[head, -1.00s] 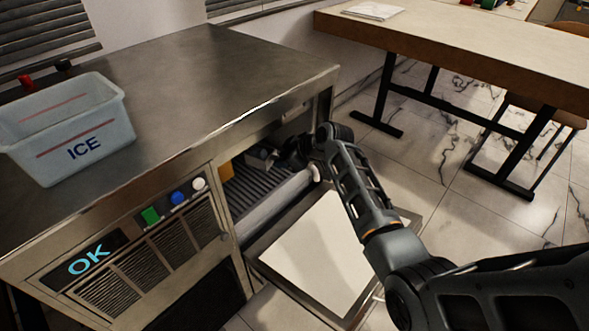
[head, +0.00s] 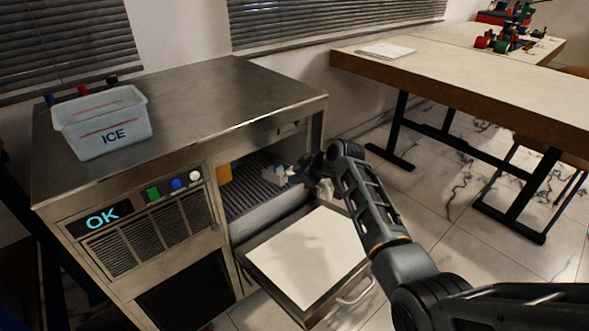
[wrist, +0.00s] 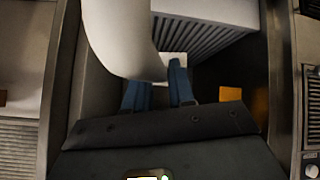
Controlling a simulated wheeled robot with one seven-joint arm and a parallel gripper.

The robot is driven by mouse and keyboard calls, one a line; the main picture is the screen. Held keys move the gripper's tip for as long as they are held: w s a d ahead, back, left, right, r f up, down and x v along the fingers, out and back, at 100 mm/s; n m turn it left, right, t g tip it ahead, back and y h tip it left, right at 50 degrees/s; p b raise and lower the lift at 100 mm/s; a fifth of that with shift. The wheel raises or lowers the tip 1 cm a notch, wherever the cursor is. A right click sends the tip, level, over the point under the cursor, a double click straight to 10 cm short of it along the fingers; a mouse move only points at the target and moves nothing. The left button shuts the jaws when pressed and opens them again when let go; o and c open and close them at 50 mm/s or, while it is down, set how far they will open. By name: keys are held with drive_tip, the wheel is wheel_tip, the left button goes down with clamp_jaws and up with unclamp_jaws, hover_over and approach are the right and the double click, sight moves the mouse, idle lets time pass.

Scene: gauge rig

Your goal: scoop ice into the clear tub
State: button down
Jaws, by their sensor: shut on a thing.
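The clear tub (head: 104,134), marked ICE, stands upright on the steel top of the ice machine (head: 200,105), at its left end. I see no ice in it from here. My gripper (head: 302,172) is inside the machine's front opening, above the ribbed floor (head: 248,190). In the wrist view my gripper (wrist: 158,84) has its blue fingers closed in on a pale, smooth, scoop-like piece (wrist: 120,38), which runs up out of the frame. Its full shape is hidden, and I cannot tell whether it carries ice.
A yellow block (head: 224,173) is at the opening's left side. The display (head: 102,217) reads OK. A table (head: 470,85) stands to the right.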

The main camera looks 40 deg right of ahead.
drive_tip(key=s+r+p, duration=0.3)
drive_tip(key=s+p, duration=0.3)
drive_tip(key=s, duration=0.2)
drive_tip(key=s+r+p, duration=0.3)
drive_tip(key=s+p, duration=0.3)
drive_tip(key=s, duration=0.2)
drive_tip(key=shift+d, duration=0.3)
